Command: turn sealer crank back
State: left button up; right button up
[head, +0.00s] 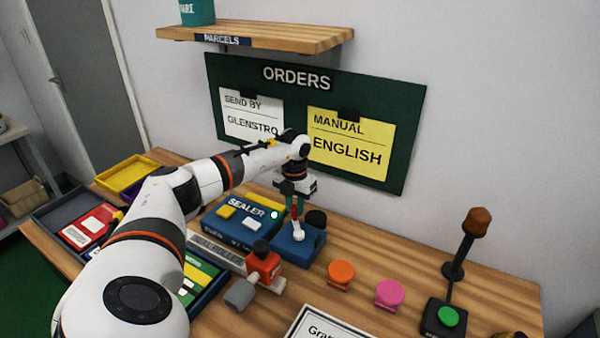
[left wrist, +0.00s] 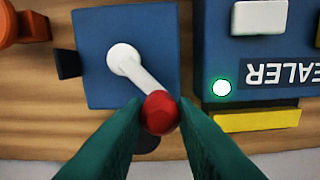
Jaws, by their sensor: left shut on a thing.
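The sealer (head: 240,216) is a blue box on the wooden bench, with a lit green-white light; it also shows in the left wrist view (left wrist: 265,75). Beside it stands a blue crank base (head: 301,250). The white crank arm (left wrist: 138,70) runs from a round white hub to a red ball knob (left wrist: 160,112). My left gripper (head: 295,205) reaches down over the crank; in the left wrist view its green fingers (left wrist: 160,122) are shut on the red knob. The knob is partly hidden by the fingers. My right gripper is in neither view.
Orange (head: 341,272) and pink (head: 389,292) round knobs stand to the right. A green button (head: 449,317) and a dark post sit further right. Trays with cards lie left.

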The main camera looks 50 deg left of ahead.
pick_arm(q)
jog(key=s+n+p, duration=0.1)
jog(key=n, duration=0.1)
jog(key=s+n+p, duration=0.1)
jog(key=n, duration=0.1)
jog(key=shift+a+r+n, duration=0.15)
jog(key=shift+a+n, duration=0.15)
jog(key=shift+a, duration=0.1)
jog(key=n, duration=0.1)
jog(key=s+n+p, duration=0.1)
jog(key=n, duration=0.1)
jog(key=shift+s+p, duration=0.25)
jog(key=shift+p, duration=0.05)
jog(key=shift+s+d+n+p, duration=0.15)
jog(key=shift+s+n+p, duration=0.2)
jog(key=shift+n, duration=0.65)
jog(key=o, duration=1)
